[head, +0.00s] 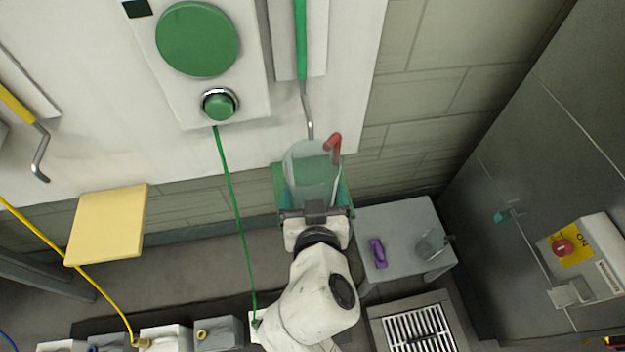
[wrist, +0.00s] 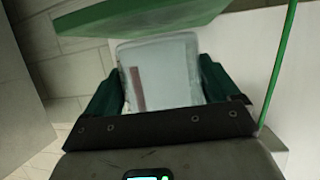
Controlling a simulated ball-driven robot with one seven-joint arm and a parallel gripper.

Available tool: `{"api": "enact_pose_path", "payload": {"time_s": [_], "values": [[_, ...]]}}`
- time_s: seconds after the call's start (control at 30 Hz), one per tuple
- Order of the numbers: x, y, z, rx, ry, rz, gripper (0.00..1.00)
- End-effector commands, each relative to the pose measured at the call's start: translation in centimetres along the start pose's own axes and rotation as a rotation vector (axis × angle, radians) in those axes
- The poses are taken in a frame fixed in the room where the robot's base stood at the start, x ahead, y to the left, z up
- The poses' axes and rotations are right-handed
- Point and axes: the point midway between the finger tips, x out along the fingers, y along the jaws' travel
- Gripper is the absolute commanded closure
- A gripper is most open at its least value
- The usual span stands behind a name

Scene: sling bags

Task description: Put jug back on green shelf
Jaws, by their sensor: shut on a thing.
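The jug (head: 312,172) is clear and pale with a red handle (head: 332,146). My gripper (head: 315,188) is shut on it, and the jug stands out beyond the jaws. In the wrist view the jug (wrist: 170,62) sits between the two teal fingers of my gripper (wrist: 160,82), with a dull red strip showing through it. The green shelf (head: 279,188) is mostly hidden behind the jug and gripper in the head view. In the wrist view the green shelf (wrist: 150,14) spans the top, close to the jug. I cannot tell whether they touch.
A yellow shelf (head: 107,224) is on the wall at left. A green cord (head: 236,210) hangs left of my arm. A grey table (head: 400,222) at right holds a purple item (head: 377,253) and a clear vessel (head: 430,244). A grey cabinet (head: 540,160) stands at far right.

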Motion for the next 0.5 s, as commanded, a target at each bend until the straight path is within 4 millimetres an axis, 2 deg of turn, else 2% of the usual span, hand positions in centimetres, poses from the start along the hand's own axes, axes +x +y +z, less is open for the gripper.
{"api": "enact_pose_path", "payload": {"time_s": [0.07,0.2,0.3,0.5], "values": [[1.2,0.1,-0.9,0.001,0.003,0.004,0.59],[3.2,0.1,-1.5,0.0,0.001,0.003,0.59],[3.4,0.1,-0.1,-0.002,-0.001,0.002,0.59],[3.5,0.0,0.1,0.001,0.002,0.001,0.59]]}}
